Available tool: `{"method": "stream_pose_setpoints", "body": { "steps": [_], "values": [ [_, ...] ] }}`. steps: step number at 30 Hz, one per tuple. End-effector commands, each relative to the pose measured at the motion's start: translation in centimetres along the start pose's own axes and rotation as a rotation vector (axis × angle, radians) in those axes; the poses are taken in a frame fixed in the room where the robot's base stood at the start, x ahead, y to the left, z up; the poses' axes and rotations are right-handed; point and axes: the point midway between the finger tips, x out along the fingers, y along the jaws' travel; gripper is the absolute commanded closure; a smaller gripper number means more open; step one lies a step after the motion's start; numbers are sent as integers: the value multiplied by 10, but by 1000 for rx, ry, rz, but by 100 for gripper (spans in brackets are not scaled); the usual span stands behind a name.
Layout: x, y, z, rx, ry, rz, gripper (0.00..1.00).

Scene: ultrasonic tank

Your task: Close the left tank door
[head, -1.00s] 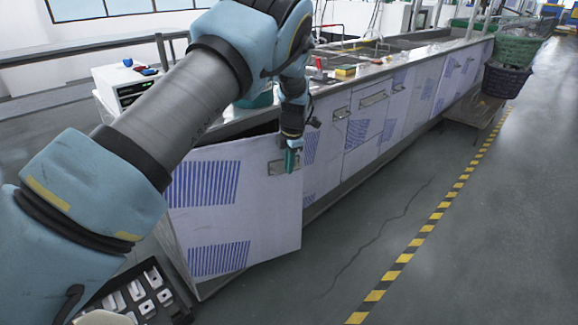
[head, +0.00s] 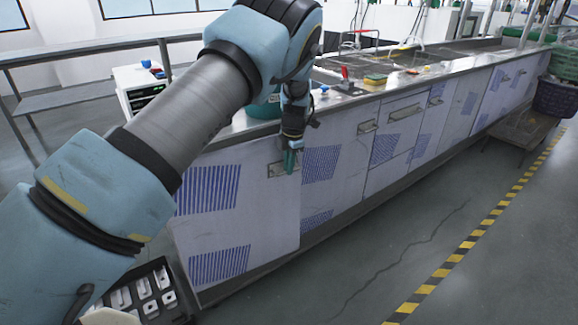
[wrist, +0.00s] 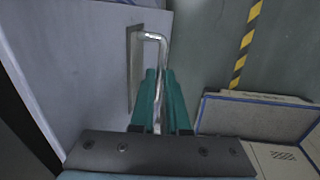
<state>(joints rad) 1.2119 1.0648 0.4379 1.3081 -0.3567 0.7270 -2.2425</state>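The left tank door (head: 235,215) is a pale panel with blue striped patches at the near end of the tank cabinet. My gripper (head: 290,160) is at this handle, pointing down. In the wrist view, the green fingers (wrist: 158,95) lie close on both sides of the handle bar, shut on it. The door panel (wrist: 90,50) fills the left of that view.
Other cabinet doors (head: 390,145) continue right, shut. Baskets (head: 555,97) stand at the far right. The floor (head: 400,250) in front is clear, with a yellow-black stripe.

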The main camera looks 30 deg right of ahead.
Motion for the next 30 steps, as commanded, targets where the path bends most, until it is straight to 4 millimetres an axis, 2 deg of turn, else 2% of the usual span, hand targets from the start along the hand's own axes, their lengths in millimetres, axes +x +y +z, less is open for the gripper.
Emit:
{"method": "stream_pose_setpoints", "body": {
  "steps": [1, 8, 17, 22, 30],
  "values": [
    [1, 0, -2, -1, 4, -1, 83],
    [1, 0, -1, 0, 3, -1, 57],
    [-2, 0, -1, 0, 1, 0, 56],
    [-22, 0, 1, 1, -2, 2, 56],
    [-75, 0, 0, 1, -1, 1, 56]
  ]
}}
